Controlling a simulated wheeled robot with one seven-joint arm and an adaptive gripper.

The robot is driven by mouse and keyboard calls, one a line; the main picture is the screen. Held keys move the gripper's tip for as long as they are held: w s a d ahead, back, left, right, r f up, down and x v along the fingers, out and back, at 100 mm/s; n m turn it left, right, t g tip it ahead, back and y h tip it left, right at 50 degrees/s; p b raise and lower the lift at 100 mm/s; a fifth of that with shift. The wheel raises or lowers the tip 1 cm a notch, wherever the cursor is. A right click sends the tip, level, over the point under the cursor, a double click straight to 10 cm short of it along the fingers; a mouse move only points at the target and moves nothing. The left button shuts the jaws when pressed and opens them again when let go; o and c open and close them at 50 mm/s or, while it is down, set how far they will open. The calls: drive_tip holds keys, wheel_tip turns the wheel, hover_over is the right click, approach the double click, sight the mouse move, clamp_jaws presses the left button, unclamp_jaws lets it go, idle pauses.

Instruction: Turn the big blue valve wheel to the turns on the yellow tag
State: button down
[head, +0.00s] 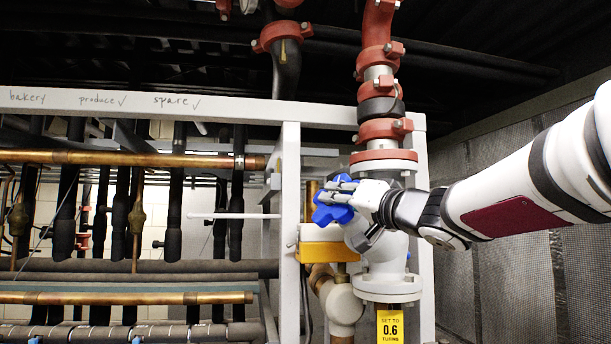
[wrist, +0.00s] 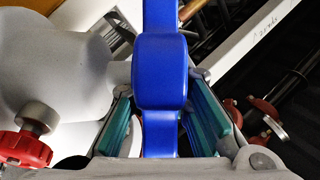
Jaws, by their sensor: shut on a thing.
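The big blue valve wheel (head: 331,212) is mounted on the white valve body (head: 385,252) at the rack's right post. In the wrist view the blue wheel (wrist: 160,75) runs down the middle, with a thick block-like part and a narrower bar below. My gripper (head: 345,192) reaches in from the right and is shut on the wheel. In the wrist view its two teal finger pads (wrist: 162,128) stand on either side of the narrower bar. The gripper hides part of the wheel. The yellow tag (head: 390,327) below the valve reads "SET TO 0.6 TURNS".
A white-and-yellow box (head: 322,250) sits just below the wheel. The white rack post (head: 290,215) and copper pipes (head: 130,158) are to the left. A red-clamped pipe (head: 380,90) rises above the valve. In the wrist view a small red knob (wrist: 25,148) is at lower left.

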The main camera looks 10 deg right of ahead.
drive_tip(key=shift+s+r+n+g+y+p, duration=0.15)
drive_tip(key=shift+n+g+y+p, duration=0.55)
drive_tip(key=shift+p, duration=1.4)
drive_tip(key=shift+g+p, duration=0.3)
drive_tip(key=shift+g, duration=0.3)
drive_tip(key=g, duration=0.1)
drive_tip(key=n+g+p, duration=0.1)
drive_tip(key=shift+w+g, duration=0.25)
drive_tip(key=shift+g, duration=0.05)
drive_tip(key=g, duration=0.1)
drive_tip(key=n+g, duration=0.1)
drive_tip(key=g, duration=0.1)
drive_tip(key=n+g+b, duration=0.1)
drive_tip(key=shift+w+a+f+g, duration=0.1)
drive_tip(key=shift+w+f+g, duration=0.15)
drive_tip(key=shift+f+g, duration=0.15)
drive_tip(key=shift+g+b, duration=0.45)
drive_tip(key=shift+g, duration=0.25)
drive_tip(key=shift+s+a+n+g, duration=0.1)
drive_tip(key=shift+s+n+g, duration=0.05)
drive_tip(key=shift+n+g, duration=0.15)
drive_tip(key=c, duration=1.8)
unclamp_jaws()
drive_tip(key=shift+o, duration=0.2)
